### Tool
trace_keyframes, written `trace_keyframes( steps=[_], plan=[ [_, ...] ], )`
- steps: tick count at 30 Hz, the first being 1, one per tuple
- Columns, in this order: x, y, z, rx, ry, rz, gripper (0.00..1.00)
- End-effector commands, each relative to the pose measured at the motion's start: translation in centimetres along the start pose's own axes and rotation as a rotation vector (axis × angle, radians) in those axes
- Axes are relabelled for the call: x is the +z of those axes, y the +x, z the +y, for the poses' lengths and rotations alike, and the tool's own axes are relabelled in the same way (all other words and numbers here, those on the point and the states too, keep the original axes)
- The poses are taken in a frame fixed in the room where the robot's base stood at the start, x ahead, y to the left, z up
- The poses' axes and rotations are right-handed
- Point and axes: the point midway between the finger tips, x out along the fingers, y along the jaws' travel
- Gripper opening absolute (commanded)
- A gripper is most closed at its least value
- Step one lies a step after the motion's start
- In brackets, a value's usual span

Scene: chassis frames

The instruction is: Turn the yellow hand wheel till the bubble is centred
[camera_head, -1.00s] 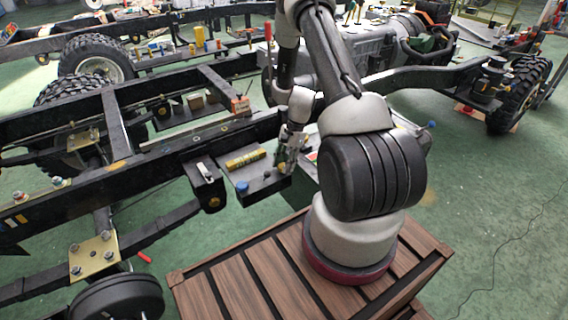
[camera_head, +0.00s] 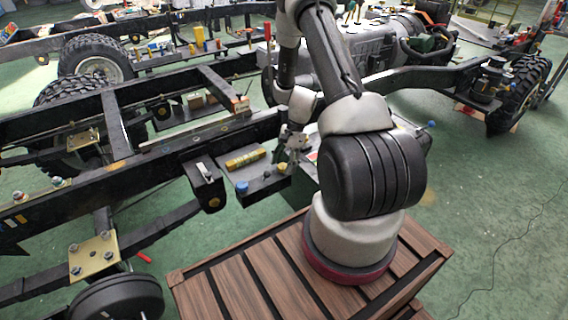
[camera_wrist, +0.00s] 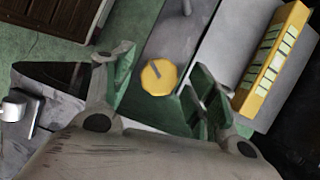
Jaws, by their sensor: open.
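The yellow hand wheel (camera_wrist: 158,77) shows in the wrist view as a round yellow disc with a small dark mark. It lies between the two green-padded fingers of my gripper (camera_wrist: 164,66), which are open. I see a gap on each side of the wheel, and I cannot tell its depth below the fingertips. A yellow level with a row of pale green segments (camera_wrist: 271,58) lies to the right; its bubble cannot be made out. In the head view the level (camera_head: 246,158) lies on a dark bracket, left of my gripper (camera_head: 291,153).
A blue knob (camera_head: 241,187) stands at the bracket's front left. A black chassis rail (camera_head: 150,170) runs along the left. A slatted wooden platform (camera_head: 240,285) is in front. Open green floor lies at the right.

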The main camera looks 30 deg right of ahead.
Motion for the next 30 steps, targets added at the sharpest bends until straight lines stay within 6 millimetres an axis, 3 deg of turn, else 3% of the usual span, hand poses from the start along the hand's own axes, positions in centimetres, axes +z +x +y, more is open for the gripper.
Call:
trace_keyframes(
  steps=[5,15,21,30],
  plan=[
    [0.0,-0.9,-0.1,-0.002,0.0,0.0,0.57],
    [-0.1,-8.1,-0.1,-0.004,-0.001,0.002,0.57],
    [0.0,-11.1,0.0,-0.002,0.0,0.0,0.57],
    [0.0,-12.0,0.0,0.001,0.0,0.0,0.57]
  ],
)
